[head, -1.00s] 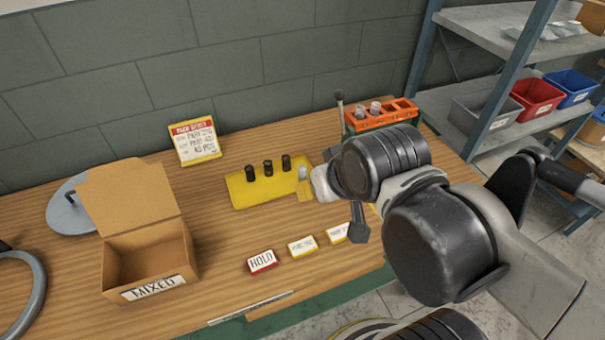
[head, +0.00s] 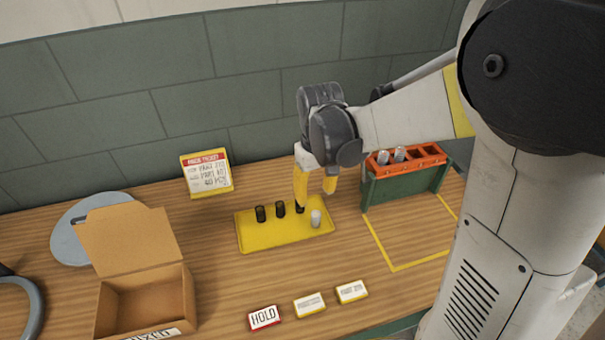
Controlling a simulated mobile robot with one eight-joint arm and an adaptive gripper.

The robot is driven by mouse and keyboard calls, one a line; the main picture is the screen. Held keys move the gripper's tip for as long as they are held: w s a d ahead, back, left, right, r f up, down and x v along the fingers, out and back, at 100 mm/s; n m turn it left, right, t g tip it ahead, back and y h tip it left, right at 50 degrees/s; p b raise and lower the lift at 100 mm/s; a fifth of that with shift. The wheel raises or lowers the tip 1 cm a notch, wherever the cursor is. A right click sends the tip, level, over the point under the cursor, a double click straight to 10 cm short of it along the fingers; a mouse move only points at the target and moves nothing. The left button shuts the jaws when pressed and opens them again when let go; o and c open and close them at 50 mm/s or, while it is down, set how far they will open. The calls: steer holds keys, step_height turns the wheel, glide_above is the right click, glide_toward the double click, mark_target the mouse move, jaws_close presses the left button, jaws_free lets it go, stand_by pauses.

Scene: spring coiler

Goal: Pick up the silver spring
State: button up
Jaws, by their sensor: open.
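The silver spring (head: 316,218) stands upright at the right end of the yellow tray (head: 262,241). Several black springs (head: 280,208) stand in a row to its left on the same tray. My gripper (head: 315,190) points down with its yellow fingers open and empty, above and slightly behind the silver spring. Its left finger partly covers the rightmost black spring. I cannot tell exactly how high the fingertips are above the tray.
An orange rack (head: 425,158) on a green stand holds more silver springs at the right. An open cardboard box (head: 140,300) stands at the left. HOLD (head: 264,318) and two yellow-edged labels lie in front. A printed sign (head: 207,174) stands behind the tray.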

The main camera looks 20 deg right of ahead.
mark_target(316, 214)
step_height(316, 214, down, 6)
steer(key=shift+w+r+b, duration=0.1)
steer(key=shift+b, duration=0.95)
steer(key=f+b, duration=0.1)
steer(key=f, duration=0.2)
steer(key=f+b, duration=0.1)
steer(key=f, duration=0.1)
steer(key=shift+d+f+b, duration=0.3)
steer(key=shift+d+b, duration=0.05)
steer(key=shift+r, duration=0.1)
jaws_close()
